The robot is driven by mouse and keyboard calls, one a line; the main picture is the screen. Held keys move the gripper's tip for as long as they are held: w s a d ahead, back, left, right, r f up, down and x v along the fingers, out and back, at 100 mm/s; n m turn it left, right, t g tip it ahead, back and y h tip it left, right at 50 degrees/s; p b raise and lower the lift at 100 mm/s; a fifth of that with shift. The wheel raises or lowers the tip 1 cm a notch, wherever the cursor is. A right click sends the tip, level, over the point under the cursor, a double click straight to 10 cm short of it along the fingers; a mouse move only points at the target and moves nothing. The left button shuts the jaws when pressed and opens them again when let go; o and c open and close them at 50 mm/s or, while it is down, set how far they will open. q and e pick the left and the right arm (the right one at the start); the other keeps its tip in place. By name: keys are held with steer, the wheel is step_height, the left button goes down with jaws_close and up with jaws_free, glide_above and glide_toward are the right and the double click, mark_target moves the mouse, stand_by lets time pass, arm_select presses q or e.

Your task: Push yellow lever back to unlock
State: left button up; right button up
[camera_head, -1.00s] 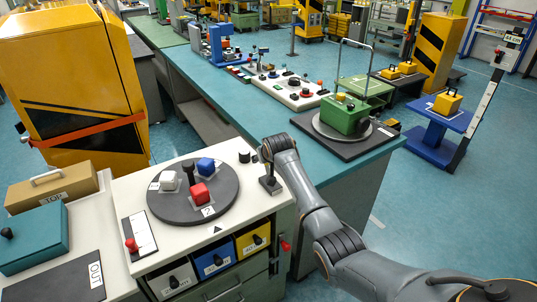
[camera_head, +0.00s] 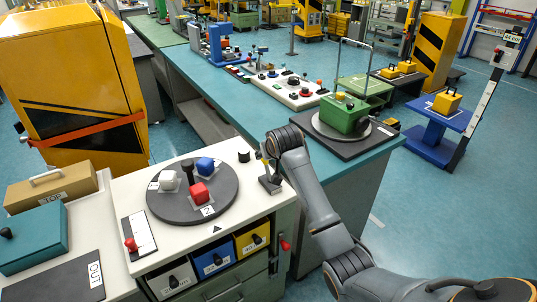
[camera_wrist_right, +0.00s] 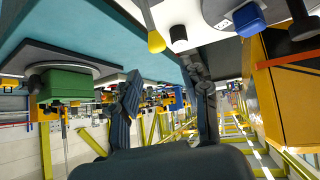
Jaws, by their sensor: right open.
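The yellow lever shows in the right wrist view as a rounded yellow knob (camera_wrist_right: 156,41) on a pale stalk. It lies just beyond my right fingertips, nearer the left-hand finger in that picture, with no clear contact. My right gripper (camera_wrist_right: 165,69) is open, with nothing between its two dark fingers. In the head view my right gripper (camera_head: 270,180) is at the right edge of the white workbench (camera_head: 130,190), beside the turntable. My left gripper is not in view.
A dark turntable (camera_head: 165,209) carries a white, a blue and a red block. A black knob (camera_head: 243,156) stands between it and my gripper. A red handle (camera_head: 285,245) sticks out from the bench's right side. A teal table (camera_head: 240,100) runs behind.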

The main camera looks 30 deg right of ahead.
steer(key=d+f+h+b, duration=0.1)
steer(key=d+b, duration=0.1)
steer(key=d, duration=0.1)
steer(key=s+d+f+n+t+h+b, duration=0.1)
steer(key=d+b, duration=0.1)
steer(key=d, duration=0.1)
steer(key=s+d+f+t+h+b, duration=0.1)
steer(key=d+b, duration=0.1)
steer(key=d, duration=0.1)
steer(key=shift+n+h+b, duration=0.3)
steer(key=shift+n+h, duration=0.1)
jaws_close()
steer(key=s+a+f+n+t+y+b, duration=0.3)
steer(key=s+a+n+t+y+b, duration=0.15)
steer(key=n+b, duration=0.4)
steer(key=s+a+f+n+t+y+b, duration=0.3)
steer(key=s+a+n+y+b, duration=0.15)
steer(key=n, duration=0.65)
steer(key=p, duration=0.2)
glide_toward(267, 168)
steer(key=w+a+r, duration=0.3)
steer(key=w+a, duration=0.1)
steer(key=a, duration=0.1)
steer(key=w+d, duration=0.1)
steer(key=w+d+b, duration=0.1)
steer(key=w, duration=0.1)
steer(key=shift+w+d, duration=0.15)
steer(key=shift+w, duration=0.05)
steer(key=shift+r, duration=0.1)
